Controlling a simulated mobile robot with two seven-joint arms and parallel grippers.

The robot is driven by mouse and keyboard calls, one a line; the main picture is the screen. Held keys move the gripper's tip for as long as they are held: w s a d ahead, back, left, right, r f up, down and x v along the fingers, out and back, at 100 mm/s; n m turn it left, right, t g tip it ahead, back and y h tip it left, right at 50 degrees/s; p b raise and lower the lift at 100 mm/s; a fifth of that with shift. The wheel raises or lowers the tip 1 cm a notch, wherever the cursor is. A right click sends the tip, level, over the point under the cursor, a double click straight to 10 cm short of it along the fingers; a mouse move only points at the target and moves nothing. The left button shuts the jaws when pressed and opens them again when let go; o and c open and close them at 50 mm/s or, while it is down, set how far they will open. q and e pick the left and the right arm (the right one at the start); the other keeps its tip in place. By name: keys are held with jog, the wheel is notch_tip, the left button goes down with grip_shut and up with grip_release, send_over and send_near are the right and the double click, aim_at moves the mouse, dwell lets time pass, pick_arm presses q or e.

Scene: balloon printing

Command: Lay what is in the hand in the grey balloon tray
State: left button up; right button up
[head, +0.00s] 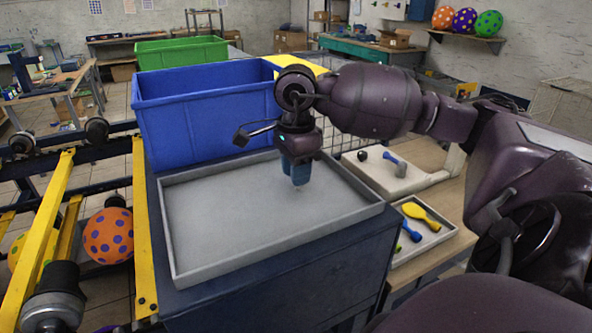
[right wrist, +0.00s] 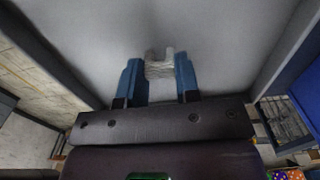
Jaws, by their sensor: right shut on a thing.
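The grey balloon tray (head: 225,218) is a wide, shallow tray with a low rim on a dark blue stand in the head view; its floor shows bare. My right gripper (head: 299,184) points down over the tray's right half, its blue fingertips close above the floor. In the right wrist view, the fingers of my right gripper (right wrist: 160,82) are shut on a small whitish thing (right wrist: 160,66), with the tray floor (right wrist: 215,35) behind it. In the head view the fingers mostly hide the held thing. I cannot tell whether it touches the floor. My left gripper is not in view.
A blue bin (head: 200,120) stands directly behind the tray, with a green bin (head: 180,50) farther back. A yellow rail (head: 144,225) runs along the left.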

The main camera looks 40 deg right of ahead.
jog(key=shift+f, duration=0.15)
jog(key=shift+f, duration=0.2)
jog(key=o, duration=0.9)
jog(key=shift+c, duration=0.2)
jog(key=shift+r, duration=0.1)
notch_tip(320, 180, up, 12)
jog(key=shift+r, duration=0.15)
